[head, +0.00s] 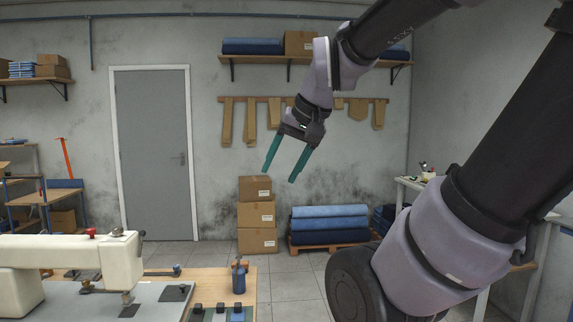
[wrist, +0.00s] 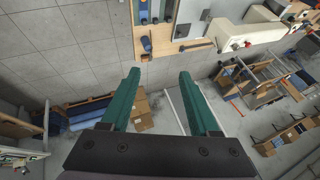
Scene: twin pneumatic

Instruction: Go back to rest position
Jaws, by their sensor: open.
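My gripper (head: 283,172) is raised in the air in the head view, in front of the back wall. Its two teal fingers point down and stand apart with nothing between them. In the wrist view my gripper (wrist: 158,75) also shows open and empty, high above the floor. My arm reaches in from the upper right of the head view.
A sewing machine (head: 70,262) stands on a work table (head: 215,276) at the lower left. Stacked boxes (head: 257,214) and fabric rolls (head: 330,224) stand by the back wall. A side table (head: 410,184) is at right. Tiled floor lies clear between.

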